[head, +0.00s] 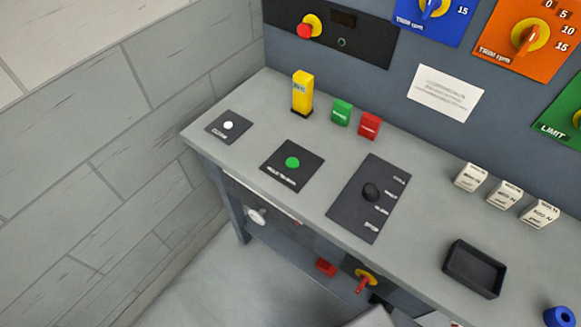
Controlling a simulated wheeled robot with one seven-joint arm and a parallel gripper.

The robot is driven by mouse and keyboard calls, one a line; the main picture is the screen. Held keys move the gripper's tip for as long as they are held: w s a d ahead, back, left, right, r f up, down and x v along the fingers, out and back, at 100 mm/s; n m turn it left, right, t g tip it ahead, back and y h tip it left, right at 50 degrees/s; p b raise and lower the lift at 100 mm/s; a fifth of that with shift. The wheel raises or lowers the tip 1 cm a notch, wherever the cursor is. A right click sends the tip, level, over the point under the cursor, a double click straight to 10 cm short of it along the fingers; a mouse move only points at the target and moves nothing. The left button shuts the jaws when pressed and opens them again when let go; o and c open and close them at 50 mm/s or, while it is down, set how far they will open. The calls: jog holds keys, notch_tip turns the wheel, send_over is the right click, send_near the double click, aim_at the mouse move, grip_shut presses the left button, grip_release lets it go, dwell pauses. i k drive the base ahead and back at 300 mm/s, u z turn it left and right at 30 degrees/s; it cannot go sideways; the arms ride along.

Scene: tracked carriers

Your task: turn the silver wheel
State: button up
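A small pale, silvery round knob or wheel (257,216) shows under the front edge of the workbench, at its left end. It is small in the head view and partly shaded, so I cannot tell its spokes or its turned position. No other silver wheel shows. My gripper is not clearly in view. A light grey piece at the bottom edge is cut off, and I cannot tell what it is.
Floor (240,290) before the left end is clear.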

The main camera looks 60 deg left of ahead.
aim_at(257, 217)
jog(key=k, duration=1.2)
jog(key=u, duration=1)
jog(key=i, duration=0.45)
